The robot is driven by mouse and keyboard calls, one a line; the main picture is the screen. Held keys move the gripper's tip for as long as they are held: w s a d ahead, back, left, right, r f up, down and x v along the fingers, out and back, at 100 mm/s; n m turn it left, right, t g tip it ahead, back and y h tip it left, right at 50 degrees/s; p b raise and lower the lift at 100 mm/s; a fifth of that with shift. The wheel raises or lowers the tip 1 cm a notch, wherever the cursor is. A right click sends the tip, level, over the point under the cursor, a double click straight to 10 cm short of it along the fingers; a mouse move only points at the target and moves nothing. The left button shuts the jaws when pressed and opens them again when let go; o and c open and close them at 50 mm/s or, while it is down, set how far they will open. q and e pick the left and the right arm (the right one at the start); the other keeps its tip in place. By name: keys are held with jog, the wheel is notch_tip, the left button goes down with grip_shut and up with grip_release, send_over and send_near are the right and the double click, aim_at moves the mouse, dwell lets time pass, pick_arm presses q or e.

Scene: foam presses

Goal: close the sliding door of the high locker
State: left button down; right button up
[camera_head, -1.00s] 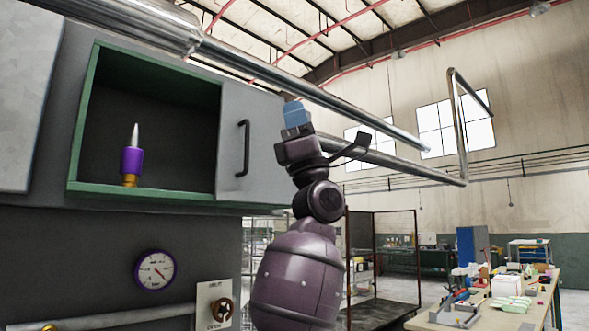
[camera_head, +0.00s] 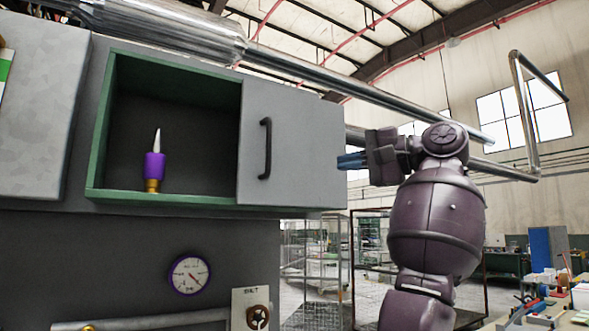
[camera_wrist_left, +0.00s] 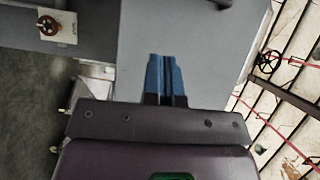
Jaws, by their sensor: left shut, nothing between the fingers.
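The high locker is a grey box with a green-framed opening (camera_head: 96,150) at the left. Its grey sliding door (camera_head: 305,150) stands to the right of the opening, leaving it uncovered. The door has a dark vertical handle (camera_head: 265,148). My left gripper (camera_head: 342,161) is shut and empty, its blue fingers pointing left at the door's right edge. I cannot tell whether they touch it. In the left wrist view the shut fingers (camera_wrist_left: 164,58) lie in front of a grey panel (camera_wrist_left: 195,35). My right gripper is out of view.
A purple bottle (camera_head: 154,166) with a pale pointed tip stands inside the locker. A gauge (camera_head: 189,275) and a rotary knob (camera_head: 257,317) are below. A thick metal pipe (camera_head: 310,76) runs above the door. Open floor and wire racks (camera_head: 315,255) lie beyond.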

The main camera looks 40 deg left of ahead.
pick_arm(q)
jog(key=p, duration=0.1)
send_near(284, 169)
jog(key=s+a+f, duration=0.2)
jog(key=s+a, duration=0.1)
jog(key=shift+s+a+r+p, duration=0.1)
jog(key=shift+s+a+p, duration=0.35)
jog(key=shift+s+a, duration=1.1)
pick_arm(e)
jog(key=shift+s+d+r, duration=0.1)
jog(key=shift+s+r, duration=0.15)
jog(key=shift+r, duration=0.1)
pick_arm(q)
jog(key=shift+s+d, duration=0.1)
jog(key=s+a+b, duration=0.3)
jog(key=s+a, duration=0.2)
jog(key=s, duration=0.7)
jog(key=s+a+b, duration=0.4)
jog(key=s+a, duration=0.1)
jog(key=s, duration=0.7)
jog(key=shift+s, duration=0.25)
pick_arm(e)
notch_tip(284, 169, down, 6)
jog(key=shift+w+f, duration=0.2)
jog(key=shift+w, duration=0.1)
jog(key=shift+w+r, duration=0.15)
